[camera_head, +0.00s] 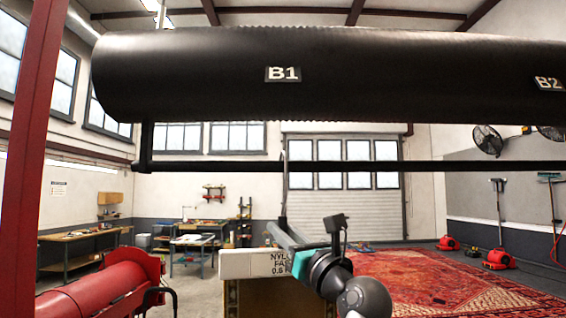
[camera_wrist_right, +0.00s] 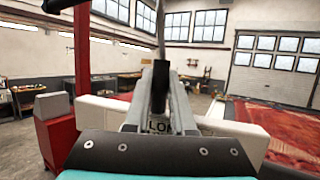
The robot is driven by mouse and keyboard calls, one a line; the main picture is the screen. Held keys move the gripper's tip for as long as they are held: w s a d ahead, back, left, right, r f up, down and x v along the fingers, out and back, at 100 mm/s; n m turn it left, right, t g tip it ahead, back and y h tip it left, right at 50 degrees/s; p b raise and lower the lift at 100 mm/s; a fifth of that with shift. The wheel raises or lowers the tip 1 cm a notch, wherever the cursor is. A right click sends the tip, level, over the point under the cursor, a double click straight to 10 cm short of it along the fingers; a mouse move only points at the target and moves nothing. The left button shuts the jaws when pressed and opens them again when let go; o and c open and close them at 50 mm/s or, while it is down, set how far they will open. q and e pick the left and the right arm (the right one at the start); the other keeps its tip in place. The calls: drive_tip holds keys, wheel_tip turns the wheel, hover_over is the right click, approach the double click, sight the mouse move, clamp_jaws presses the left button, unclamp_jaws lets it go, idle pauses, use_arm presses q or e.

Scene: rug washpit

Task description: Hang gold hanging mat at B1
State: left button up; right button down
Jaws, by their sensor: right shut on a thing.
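My right gripper (camera_head: 285,222) is below B1 and below the rail. The piece also rises above the fingers in the right wrist view (camera_wrist_right: 161,30). I cannot clearly identify a gold mat in either view. My left gripper is not in view.
A white block with black lettering (camera_head: 240,264) sits on a brown stand behind my right gripper. A red post (camera_head: 28,150) and red roller (camera_head: 95,295) stand at left. The B2 label (camera_head: 548,84) is at far right. A red rug (camera_head: 440,283) lies on the floor.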

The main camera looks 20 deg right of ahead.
drive_tip(key=shift+f, duration=0.35)
drive_tip(key=c, duration=0.7)
unclamp_jaws()
drive_tip(key=shift+f, duration=0.2)
drive_tip(key=shift+s, duration=0.1)
